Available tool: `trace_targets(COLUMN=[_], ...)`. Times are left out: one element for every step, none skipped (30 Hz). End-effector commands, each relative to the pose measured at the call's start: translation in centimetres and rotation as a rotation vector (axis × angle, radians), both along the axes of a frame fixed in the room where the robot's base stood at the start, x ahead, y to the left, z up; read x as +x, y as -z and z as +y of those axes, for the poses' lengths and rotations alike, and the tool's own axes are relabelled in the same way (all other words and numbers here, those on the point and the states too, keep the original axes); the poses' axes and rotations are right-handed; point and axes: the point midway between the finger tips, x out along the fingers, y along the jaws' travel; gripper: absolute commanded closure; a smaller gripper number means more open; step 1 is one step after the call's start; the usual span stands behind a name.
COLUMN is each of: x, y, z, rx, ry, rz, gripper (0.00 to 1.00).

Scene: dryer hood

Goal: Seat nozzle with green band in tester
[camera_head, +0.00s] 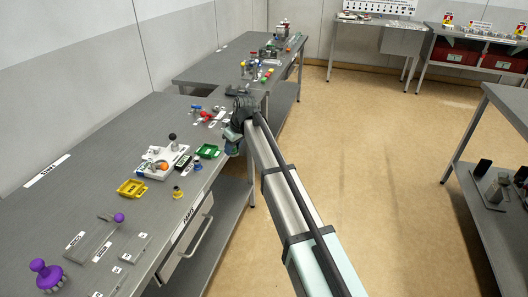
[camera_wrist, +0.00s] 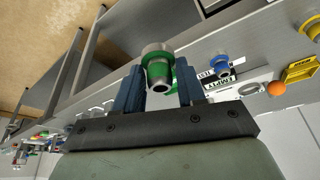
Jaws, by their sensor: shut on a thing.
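The nozzle with the green band (camera_wrist: 158,56) is between the two blue fingers of my gripper (camera_wrist: 160,84) in the wrist view. It has a grey flange and a dark open bore, and my gripper is shut on it. In the head view my gripper (camera_head: 234,141) hangs beyond the bench's front edge, right of the green tray; the nozzle is too small to make out there. A white fixture (camera_head: 155,158) with a black-knobbed lever and an orange ball stands on the bench to the left; it looks like the tester. My gripper is apart from it.
A blue-banded nozzle (camera_head: 197,164) and a yellow-banded nozzle (camera_head: 177,192) stand near the bench's front edge. A green tray (camera_head: 208,151) and a yellow tray (camera_head: 131,188) flank the fixture. Purple-knobbed tools (camera_head: 47,273) lie at the near end. The floor aisle is clear.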

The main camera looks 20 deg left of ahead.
Motion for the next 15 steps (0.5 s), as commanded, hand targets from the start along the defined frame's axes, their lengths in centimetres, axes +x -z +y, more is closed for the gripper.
trace_targets(x=[-0.1,-0.4,-0.8,-1.1,-1.5,-1.9,-2.3,-2.7,-3.2,-3.7,-4.1,-4.6,-5.1,-5.6,-6.2], y=[-0.2,-0.3,-0.4,-0.5,-0.6,-0.7,-0.7,-0.8,-0.9,-1.0,-1.1,-1.2,-1.3,-1.3,-1.4], z=[2.5,3.6,5.2,6.3,7.5,9.0,10.2,11.3,12.8,14.0,15.1,16.5,17.6,18.6,19.8], rx=[0.002,0.003,0.003,0.004,0.005,0.006,0.007,0.009,0.010,0.011,0.012,0.013,0.014,0.015,0.017], ry=[-0.040,-0.061,-0.091,-0.114,-0.135,-0.165,-0.186,-0.208,-0.237,-0.259,-0.280,-0.308,-0.328,-0.348,-0.374], rz=[0.000,0.000,-0.001,-0.001,-0.002,-0.003,-0.003,-0.002,-0.002,-0.002,-0.003,-0.003,-0.004,-0.004,-0.005], gripper=[0.97,0.97,0.97,0.97,0.97,0.97,0.97,0.97,0.97,0.97,0.97,0.97,0.97,0.97,0.97])
